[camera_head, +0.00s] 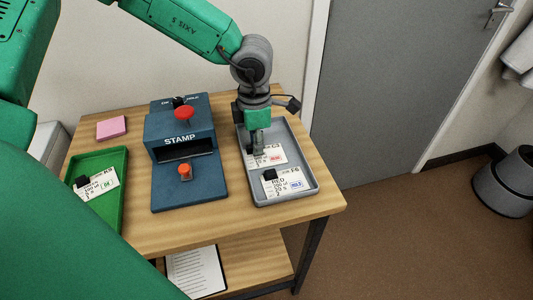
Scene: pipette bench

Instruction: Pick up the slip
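A grey tray (310,170) on the right of the table holds two white printed slips. The nearer slip (292,184), with a black block at its left end and a blue mark, lies flat in the front half. The farther slip (273,155), with a red mark, lies behind it and is partly hidden by my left gripper. My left gripper (259,153) points down over the farther slip's left part. Its fingers look close together, but whether they hold anything is too small to tell. A third slip (99,186) lies in the green tray (108,160). My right gripper is not in view.
A blue stamp device (180,140) with a red knob (184,113) and an orange button (185,172) stands between the trays. A pink pad (112,128) lies at the back left. A printed sheet (196,272) is on the lower shelf. Bare wood shows along the table's front.

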